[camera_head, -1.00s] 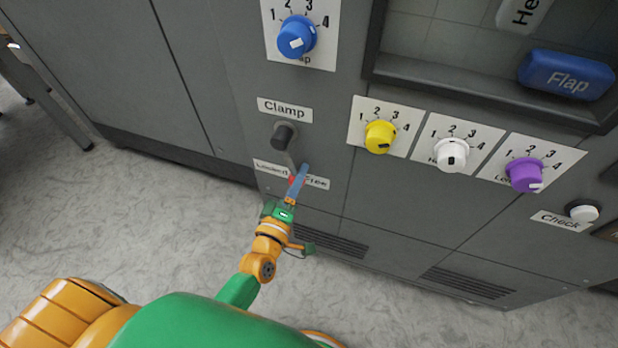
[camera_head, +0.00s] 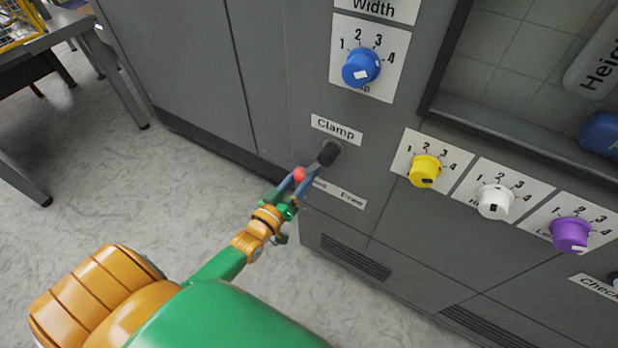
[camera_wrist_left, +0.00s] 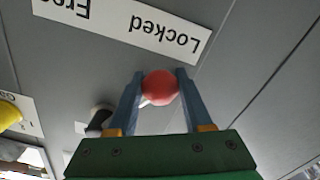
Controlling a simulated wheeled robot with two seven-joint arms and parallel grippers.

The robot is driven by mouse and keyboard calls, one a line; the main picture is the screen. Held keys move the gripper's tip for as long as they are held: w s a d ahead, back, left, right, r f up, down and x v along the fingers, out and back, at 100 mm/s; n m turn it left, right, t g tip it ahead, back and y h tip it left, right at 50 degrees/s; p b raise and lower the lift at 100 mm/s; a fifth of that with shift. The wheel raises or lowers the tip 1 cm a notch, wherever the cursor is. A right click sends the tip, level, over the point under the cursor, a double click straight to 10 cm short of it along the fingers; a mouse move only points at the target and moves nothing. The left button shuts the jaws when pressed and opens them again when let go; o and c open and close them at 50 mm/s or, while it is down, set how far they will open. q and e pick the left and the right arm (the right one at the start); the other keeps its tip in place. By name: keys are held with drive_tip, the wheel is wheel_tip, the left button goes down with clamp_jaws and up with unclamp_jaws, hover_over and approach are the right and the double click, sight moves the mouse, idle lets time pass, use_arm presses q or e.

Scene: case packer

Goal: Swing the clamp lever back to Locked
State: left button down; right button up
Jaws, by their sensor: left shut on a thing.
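The clamp lever has a dark hub (camera_head: 329,152) under the Clamp label (camera_head: 336,129) and a red ball knob (camera_head: 299,174) at its end. It points down and left from the hub, toward the Locked end of the Locked/Free label (camera_head: 343,193). My left gripper (camera_head: 304,181) is shut on the red knob, its two blue fingers on either side. The left wrist view shows the knob (camera_wrist_left: 160,87) between the fingertips, with the word Locked (camera_wrist_left: 165,36) nearby. The fingers hide part of that label in the head view. My right gripper is not in view.
On the grey cabinet are a blue Width dial (camera_head: 361,68) above, and yellow (camera_head: 424,171), white (camera_head: 494,201) and purple (camera_head: 570,234) dials to the right. A table (camera_head: 60,33) stands at far left. The floor before the cabinet is clear.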

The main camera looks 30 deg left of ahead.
use_arm(q)
drive_tip(key=shift+w+a+r+m, duration=0.15)
drive_tip(key=shift+a+r+m, duration=0.2)
drive_tip(key=shift+r, duration=0.2)
drive_tip(key=shift+a, duration=0.1)
drive_tip(key=shift+c, duration=1.5)
unclamp_jaws()
drive_tip(key=shift+f, duration=0.1)
drive_tip(key=shift+s, duration=0.2)
drive_tip(key=s+p, duration=0.1)
drive_tip(key=s, duration=0.6)
